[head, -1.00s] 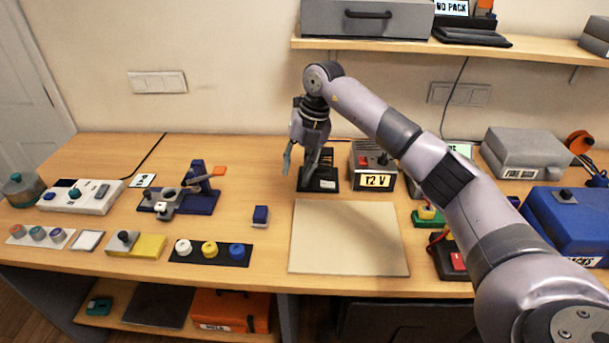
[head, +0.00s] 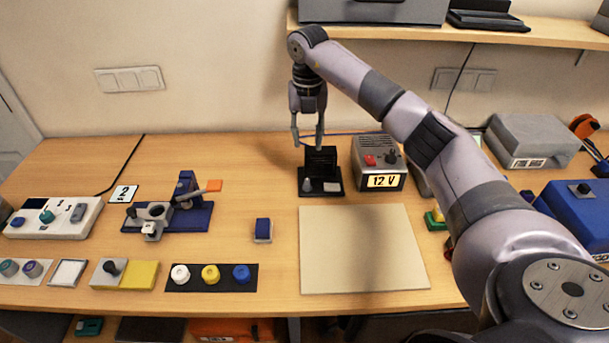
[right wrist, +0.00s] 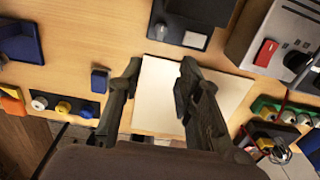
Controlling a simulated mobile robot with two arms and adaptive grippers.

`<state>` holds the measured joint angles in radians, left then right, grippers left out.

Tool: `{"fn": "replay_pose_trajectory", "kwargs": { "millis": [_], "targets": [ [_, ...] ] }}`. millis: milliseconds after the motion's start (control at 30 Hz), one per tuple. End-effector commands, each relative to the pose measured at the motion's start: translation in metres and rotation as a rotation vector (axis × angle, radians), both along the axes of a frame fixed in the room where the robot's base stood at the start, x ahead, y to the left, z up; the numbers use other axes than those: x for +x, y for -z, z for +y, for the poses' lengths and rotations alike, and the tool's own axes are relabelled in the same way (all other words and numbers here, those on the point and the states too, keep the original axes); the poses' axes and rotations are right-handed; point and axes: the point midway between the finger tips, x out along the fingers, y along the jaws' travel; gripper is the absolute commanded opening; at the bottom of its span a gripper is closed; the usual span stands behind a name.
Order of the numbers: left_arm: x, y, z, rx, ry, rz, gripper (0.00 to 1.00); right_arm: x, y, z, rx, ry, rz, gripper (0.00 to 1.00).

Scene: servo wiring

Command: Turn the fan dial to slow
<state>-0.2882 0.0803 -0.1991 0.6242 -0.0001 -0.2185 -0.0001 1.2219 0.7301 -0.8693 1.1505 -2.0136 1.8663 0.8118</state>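A white control panel (head: 68,230) with a teal round dial (head: 46,216), a blue button and a grey switch lies at the far left of the bench. No fan lettering is legible on it, so I cannot confirm that this is the fan dial. A grey 12 V box (head: 366,165) at the back also carries a black knob (head: 391,157) and a red switch. My right gripper (head: 308,145) points down, open and empty, above the bench near a black stand. In the right wrist view its fingers (right wrist: 160,68) are apart with nothing between them. My left gripper is out of view.
The black stand (head: 307,187) is below my right gripper, with a beige mat (head: 362,250) in front. A blue clamp fixture (head: 197,217), a small blue block (head: 263,230) and a strip of coloured knobs (head: 211,287) lie between the panel and mat. A shelf (head: 480,38) overhangs the back right.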

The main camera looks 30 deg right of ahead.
Motion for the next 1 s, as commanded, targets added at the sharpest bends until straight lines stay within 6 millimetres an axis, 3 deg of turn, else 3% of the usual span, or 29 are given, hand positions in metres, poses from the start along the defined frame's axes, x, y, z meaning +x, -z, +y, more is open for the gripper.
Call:
{"fn": "replay_pose_trajectory", "kwargs": {
  "millis": [100,267,367,600,800,1000],
  "targets": [
    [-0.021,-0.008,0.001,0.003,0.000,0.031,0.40,-0.001,0.025,0.000,0.001,0.000,0.006,0.33],
    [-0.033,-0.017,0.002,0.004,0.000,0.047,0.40,-0.002,0.060,0.001,0.001,0.001,0.006,0.33],
    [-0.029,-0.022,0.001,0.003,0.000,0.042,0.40,-0.001,0.082,0.001,0.002,0.000,0.006,0.33],
    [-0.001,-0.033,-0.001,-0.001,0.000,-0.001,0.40,-0.001,0.125,0.001,0.003,0.000,0.003,0.33],
    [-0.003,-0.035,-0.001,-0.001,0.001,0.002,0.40,0.000,0.144,0.000,0.001,0.000,0.000,0.33],
    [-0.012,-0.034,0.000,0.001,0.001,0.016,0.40,0.000,0.147,0.000,0.001,-0.001,-0.001,0.33]
  ]
}}
